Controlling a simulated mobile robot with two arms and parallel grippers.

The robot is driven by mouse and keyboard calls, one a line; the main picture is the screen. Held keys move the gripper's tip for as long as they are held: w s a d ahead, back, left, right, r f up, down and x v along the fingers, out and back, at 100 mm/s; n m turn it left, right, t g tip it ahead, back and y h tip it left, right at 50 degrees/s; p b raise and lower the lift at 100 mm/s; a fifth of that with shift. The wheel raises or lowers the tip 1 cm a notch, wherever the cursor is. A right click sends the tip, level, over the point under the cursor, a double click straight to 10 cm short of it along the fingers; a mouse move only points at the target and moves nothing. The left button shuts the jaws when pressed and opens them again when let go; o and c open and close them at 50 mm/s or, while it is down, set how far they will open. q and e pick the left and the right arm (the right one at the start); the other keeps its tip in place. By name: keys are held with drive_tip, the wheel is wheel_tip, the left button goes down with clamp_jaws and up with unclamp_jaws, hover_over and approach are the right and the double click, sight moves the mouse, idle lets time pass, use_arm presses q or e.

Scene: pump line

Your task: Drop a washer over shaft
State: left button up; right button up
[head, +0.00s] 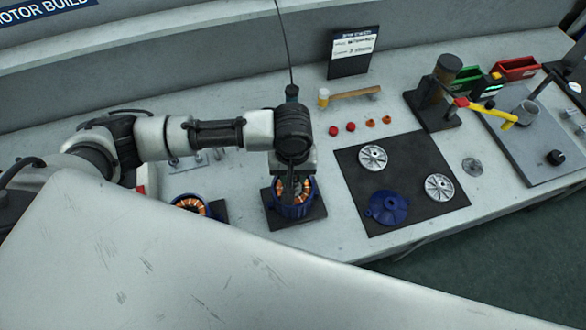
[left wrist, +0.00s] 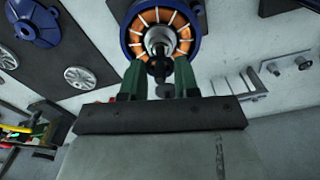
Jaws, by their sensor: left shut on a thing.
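A blue motor housing with copper windings (head: 305,202) stands on a dark base under my left gripper (head: 292,188). In the left wrist view the housing's blue rim (left wrist: 126,35) circles the windings, and a metal shaft (left wrist: 157,36) stands at its centre. My left gripper (left wrist: 160,84) is at the near side of the shaft, its two green-dark fingers closed around a small dark part, which I take to be the washer (left wrist: 160,68). The part is partly hidden, and I cannot tell whether it touches the shaft. My right gripper is not in view.
A second wound housing (head: 190,203) stands to the left. A dark mat (head: 410,160) on the right carries two silver discs (head: 373,157) and a blue cover (head: 386,207). Small red caps (head: 350,127), a hammer (head: 350,94) and a dark press (head: 436,95) stand behind.

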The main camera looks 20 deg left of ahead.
use_arm(q)
drive_tip(key=shift+f, duration=0.25)
drive_tip(key=o, duration=1.1)
drive_tip(key=shift+c, duration=0.2)
wheel_tip(320, 180, up, 5)
drive_tip(key=p, duration=0.6)
drive_tip(key=shift+r+p, duration=0.1)
drive_tip(key=shift+p, duration=0.2)
drive_tip(key=shift+s, duration=0.1)
